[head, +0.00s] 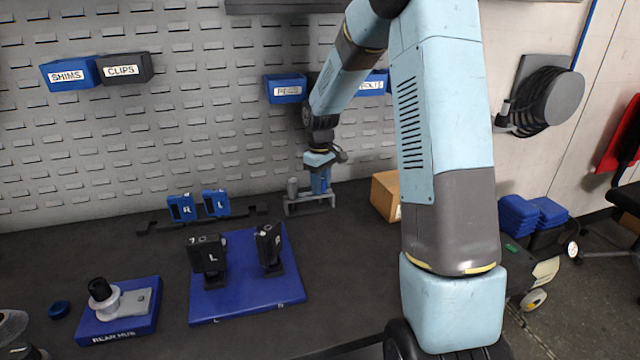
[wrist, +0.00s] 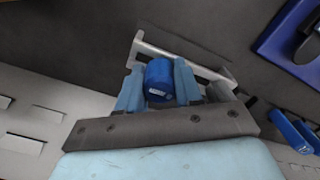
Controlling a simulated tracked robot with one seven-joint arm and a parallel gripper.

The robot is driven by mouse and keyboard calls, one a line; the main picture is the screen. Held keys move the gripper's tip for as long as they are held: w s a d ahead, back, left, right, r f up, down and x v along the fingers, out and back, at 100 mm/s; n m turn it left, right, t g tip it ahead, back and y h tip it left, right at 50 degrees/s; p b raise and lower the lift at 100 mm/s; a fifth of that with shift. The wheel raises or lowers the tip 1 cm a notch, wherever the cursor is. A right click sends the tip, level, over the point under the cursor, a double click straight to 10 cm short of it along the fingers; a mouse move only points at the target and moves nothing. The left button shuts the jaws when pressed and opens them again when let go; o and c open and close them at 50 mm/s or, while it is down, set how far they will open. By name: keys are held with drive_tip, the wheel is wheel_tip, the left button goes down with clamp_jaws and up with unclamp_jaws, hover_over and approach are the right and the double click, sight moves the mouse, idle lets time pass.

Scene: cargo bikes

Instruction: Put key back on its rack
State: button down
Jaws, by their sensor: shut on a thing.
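My gripper (head: 320,166) is shut on the key, whose blue grip (head: 320,182) points up beneath it in the head view. In the wrist view the key's round blue end (wrist: 158,80) sits between the two light-blue fingers of my gripper (wrist: 159,88). The grey metal rack (head: 308,208) stands on the dark bench below and around the key. Its frame also shows in the wrist view (wrist: 178,53), just beyond the fingers. The key's lower end is hidden, so I cannot tell whether it is seated or touches the rack.
A grey cylinder (head: 292,187) stands at the rack's left side. A cardboard box (head: 386,196) is close on the right. Blue R (head: 181,208) and L (head: 216,203) pieces and a blue mat (head: 240,300) with black holders lie left. The slotted wall (head: 200,120) is close behind.

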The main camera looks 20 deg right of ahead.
drive_tip(key=shift+s+f, duration=0.1)
drive_tip(key=shift+f, duration=0.45)
